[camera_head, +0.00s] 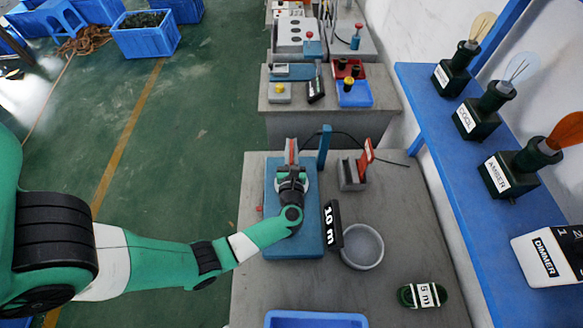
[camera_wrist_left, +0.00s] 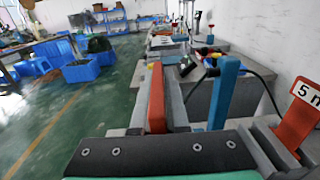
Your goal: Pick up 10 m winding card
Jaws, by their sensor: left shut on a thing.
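A black piece marked "10 m" (camera_head: 333,224) stands beside the right edge of the blue machine base, next to a round grey bowl (camera_head: 362,247). A dark green wound bundle marked "5 m" (camera_head: 422,295) lies at the bench's front right. My left gripper (camera_head: 291,152) is over the blue base (camera_head: 308,240), apart from the "10 m" piece. It is shut on a red bar, which shows between its grey fingers in the left wrist view (camera_wrist_left: 156,98). My right gripper is in neither view.
A blue post (camera_head: 324,147) stands close right of the gripper. A grey block with a red plate (camera_head: 367,155) is further right; its "5 m" mark shows in the wrist view. A blue tray (camera_head: 316,320) is at the front. A blue shelf with lamps (camera_head: 440,135) borders the right.

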